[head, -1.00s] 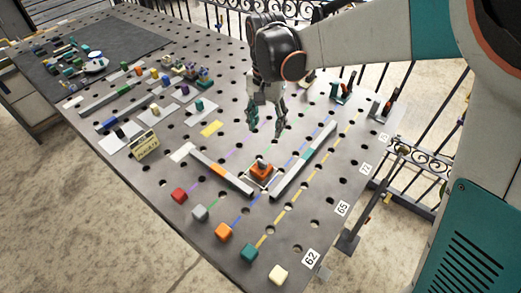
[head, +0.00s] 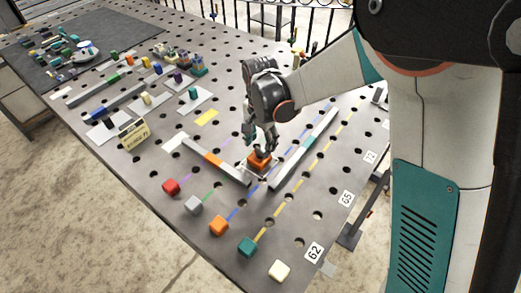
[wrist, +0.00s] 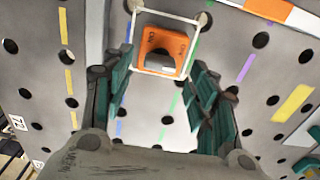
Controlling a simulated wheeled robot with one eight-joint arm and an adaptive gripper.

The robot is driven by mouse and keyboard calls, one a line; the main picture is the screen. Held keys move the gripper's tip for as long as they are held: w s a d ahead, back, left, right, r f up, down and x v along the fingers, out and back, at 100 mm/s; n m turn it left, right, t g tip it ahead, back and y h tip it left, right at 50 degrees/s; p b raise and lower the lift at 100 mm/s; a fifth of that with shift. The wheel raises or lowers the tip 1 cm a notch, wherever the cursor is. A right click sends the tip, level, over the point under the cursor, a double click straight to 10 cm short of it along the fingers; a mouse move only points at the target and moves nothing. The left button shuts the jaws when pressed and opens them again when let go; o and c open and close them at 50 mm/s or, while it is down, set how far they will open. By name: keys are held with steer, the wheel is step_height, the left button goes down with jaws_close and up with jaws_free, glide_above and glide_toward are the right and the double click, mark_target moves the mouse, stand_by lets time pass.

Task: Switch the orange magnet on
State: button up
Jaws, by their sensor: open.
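The orange magnet (head: 259,163) sits on the perforated table between two grey bars. In the wrist view the orange magnet (wrist: 163,46) lies inside a white square outline, with a grey knob on its near side and dark lettering on its top. My gripper (head: 261,146) is just above the magnet in the head view and partly covers it. In the wrist view my gripper (wrist: 160,88) is open, its teal fingers apart on either side of the magnet's near side. Nothing is between the fingers. I cannot tell whether a finger touches the magnet.
A grey bar with an orange band (head: 214,160) lies left of the magnet, and another grey bar (head: 306,147) lies right. Red (head: 171,187), grey (head: 193,205), orange (head: 219,226), teal (head: 247,247) and cream (head: 281,271) cubes line the front edge.

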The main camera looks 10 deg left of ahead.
mark_target(260, 152)
steer(key=shift+f+b, duration=0.3)
steer(key=shift+f, duration=1.15)
steer(key=c, duration=1.1)
steer(key=shift+o, duration=0.2)
